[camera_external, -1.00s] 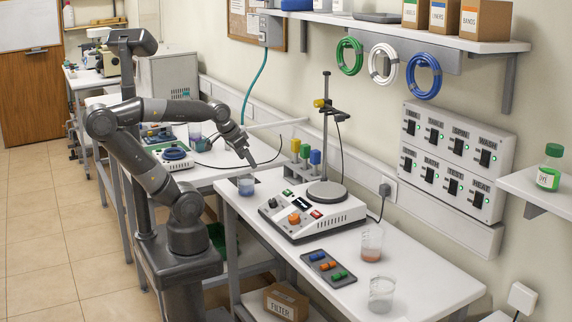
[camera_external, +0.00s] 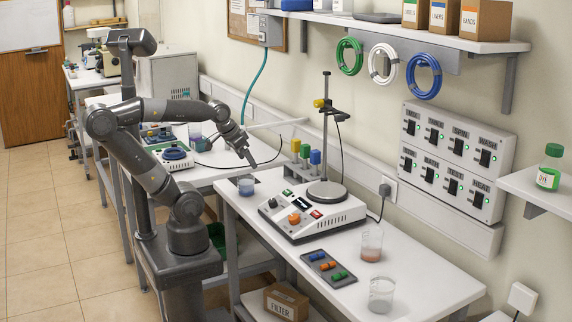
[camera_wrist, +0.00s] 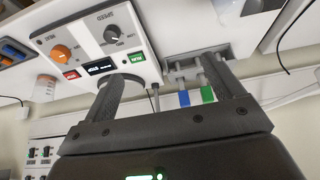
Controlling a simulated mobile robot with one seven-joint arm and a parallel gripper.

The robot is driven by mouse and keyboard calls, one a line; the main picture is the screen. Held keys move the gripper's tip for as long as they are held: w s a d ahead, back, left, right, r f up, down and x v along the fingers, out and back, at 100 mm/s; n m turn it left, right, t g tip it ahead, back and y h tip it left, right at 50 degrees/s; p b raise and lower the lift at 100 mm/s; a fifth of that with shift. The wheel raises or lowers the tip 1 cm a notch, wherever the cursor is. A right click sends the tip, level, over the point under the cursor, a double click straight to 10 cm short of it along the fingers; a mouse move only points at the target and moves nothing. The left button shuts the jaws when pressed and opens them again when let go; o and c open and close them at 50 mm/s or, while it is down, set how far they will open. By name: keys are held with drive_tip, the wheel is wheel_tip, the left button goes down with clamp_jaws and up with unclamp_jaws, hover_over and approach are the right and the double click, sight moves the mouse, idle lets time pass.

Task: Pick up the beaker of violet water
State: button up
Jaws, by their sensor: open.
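A small beaker with violet-looking contents (camera_external: 195,131) stands on the far bench, behind my forearm. A second beaker, with bluish-lavender liquid (camera_external: 246,187), stands at the near bench's far left corner; the shades are hard to separate at this size. My gripper (camera_external: 254,163) hangs in the air above and slightly right of this second beaker, apart from it. In the wrist view my gripper (camera_wrist: 167,68) has its two dark fingers spread, with nothing held between them.
A white stirrer (camera_external: 312,213) with a tall stand is right of my gripper. A rack (camera_external: 301,170) with yellow, green and blue-topped items stands close by. A pinkish beaker (camera_external: 371,245), a clear beaker (camera_external: 381,297) and a dark tray (camera_external: 328,268) are farther right.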

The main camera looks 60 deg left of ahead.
drive_tip(key=w+a+r+n+g+y, duration=0.15)
drive_tip(key=w+a+r, duration=0.25)
drive_tip(key=w+a, duration=0.45)
drive_tip(key=w+a+r+n+t+y, duration=0.1)
drive_tip(key=w+a+r+n, duration=0.4)
drive_tip(key=a, duration=0.7)
drive_tip(key=n+g+y, duration=0.1)
drive_tip(key=n+g, duration=0.2)
drive_tip(key=n, duration=0.1)
hover_over(195, 129)
drive_tip(key=s, duration=0.2)
wheel_tip(195, 129, down, 10)
drive_tip(key=shift+t, duration=0.25)
drive_tip(key=x, duration=1)
drive_tip(key=shift+w+a, duration=0.15)
drive_tip(key=shift+w, duration=0.25)
